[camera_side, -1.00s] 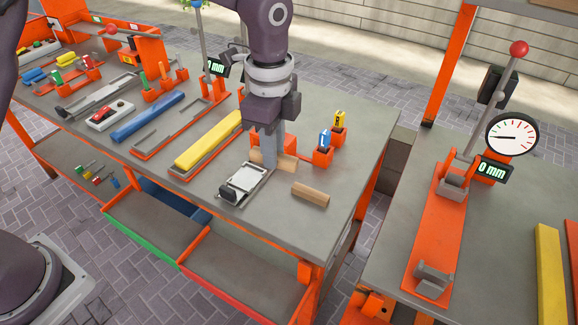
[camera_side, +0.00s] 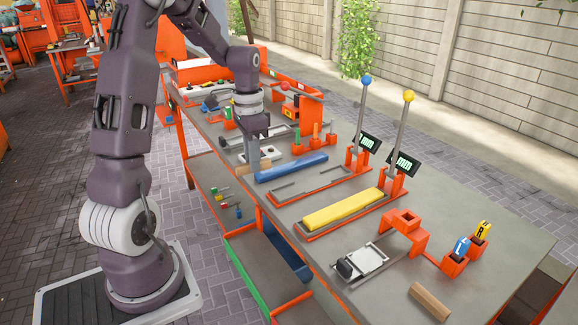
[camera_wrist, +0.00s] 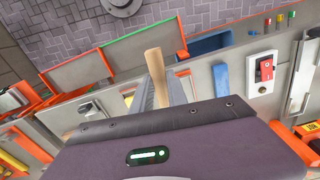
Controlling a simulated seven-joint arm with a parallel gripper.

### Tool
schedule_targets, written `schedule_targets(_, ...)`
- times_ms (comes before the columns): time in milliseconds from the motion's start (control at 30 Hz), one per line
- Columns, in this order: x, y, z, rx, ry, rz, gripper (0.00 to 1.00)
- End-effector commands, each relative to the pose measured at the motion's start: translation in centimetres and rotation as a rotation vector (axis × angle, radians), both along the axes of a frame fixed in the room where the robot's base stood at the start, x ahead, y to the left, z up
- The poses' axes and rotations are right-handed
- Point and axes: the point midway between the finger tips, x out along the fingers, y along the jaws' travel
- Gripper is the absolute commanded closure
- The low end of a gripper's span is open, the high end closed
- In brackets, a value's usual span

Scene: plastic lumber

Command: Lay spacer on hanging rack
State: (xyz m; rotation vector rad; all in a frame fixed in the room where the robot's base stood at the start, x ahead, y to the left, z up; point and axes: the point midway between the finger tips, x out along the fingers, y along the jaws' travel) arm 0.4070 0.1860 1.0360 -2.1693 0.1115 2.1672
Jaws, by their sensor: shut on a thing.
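A tan wooden spacer (camera_side: 248,170) is held crosswise in the jaws of my gripper (camera_side: 266,163), just left of the near end of the blue plank. In the wrist view the spacer (camera_wrist: 155,66) sticks out between the two grey fingers of my gripper (camera_wrist: 162,88). My gripper is shut on it. In the side view I cannot tell whether the spacer touches the bench top. A second wooden block (camera_side: 429,301) lies loose at the near right of the bench. I cannot tell for sure which fixture is the hanging rack.
The blue plank (camera_side: 291,168) and yellow plank (camera_side: 344,207) lie on the bench. Two tall levers with a blue knob (camera_side: 366,80) and a yellow knob (camera_side: 409,96) stand behind. An orange bracket (camera_side: 406,221) and a grey clamp (camera_side: 362,263) are nearer. The far right bench top is bare.

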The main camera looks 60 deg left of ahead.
Motion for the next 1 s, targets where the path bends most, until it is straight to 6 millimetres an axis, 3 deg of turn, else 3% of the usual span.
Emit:
schedule_targets(167,-2.6,2.0,-0.1,-0.001,0.001,0.118,1.0)
schedule_targets(367,-2.4,1.7,-4.5,-0.005,0.005,0.105,1.0)
schedule_targets(700,-2.4,1.7,-14.9,-0.005,0.007,0.103,1.0)
schedule_targets(800,-2.3,1.7,-17.1,-0.004,0.004,0.103,1.0)
schedule_targets(1000,-2.2,1.8,-18.2,0.0,0.0,0.103,1.0)
